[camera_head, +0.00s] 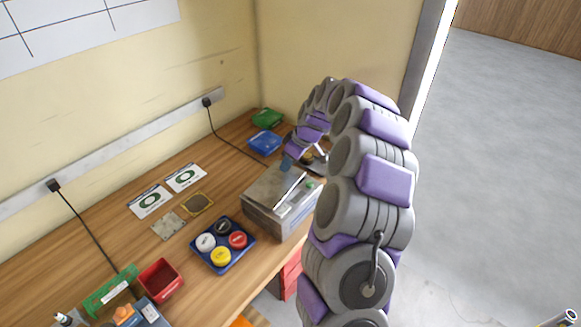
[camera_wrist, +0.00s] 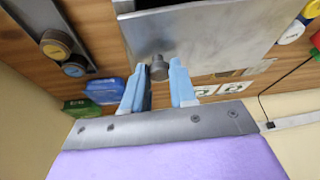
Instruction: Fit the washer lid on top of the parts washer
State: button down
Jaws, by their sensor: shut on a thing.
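The parts washer (camera_head: 259,219) is a grey metal box near the table's front edge in the head view. The washer lid (camera_head: 270,184) is a flat grey plate over its top; I cannot tell whether it rests on the box or is slightly above it. In the wrist view the lid (camera_wrist: 215,40) fills the top middle, with a small round knob (camera_wrist: 158,70) at its near edge. My gripper (camera_wrist: 158,85) has its blue fingers on both sides of this knob, shut on it. In the head view my arm partly hides the gripper and the washer's right side.
A blue tray (camera_head: 224,267) with several coloured-lid jars stands left of the washer. A blue bin (camera_head: 265,142) and a green bin (camera_head: 267,118) stand at the back. A red bin (camera_head: 160,279) is farther left. A dark tray (camera_wrist: 38,20) with round jars is beside the lid.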

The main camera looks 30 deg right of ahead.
jog(key=shift+w+r+n, duration=0.1)
jog(key=shift+w+n, duration=0.05)
jog(key=shift+n, duration=0.15)
jog(key=shift+a+f+b, duration=0.1)
jog(key=shift+f+b, duration=0.25)
dwell(0.7)
jog(key=c, duration=0.8)
grip_release()
jog(key=shift+r+p, duration=1)
jog(key=shift+r, duration=2.55)
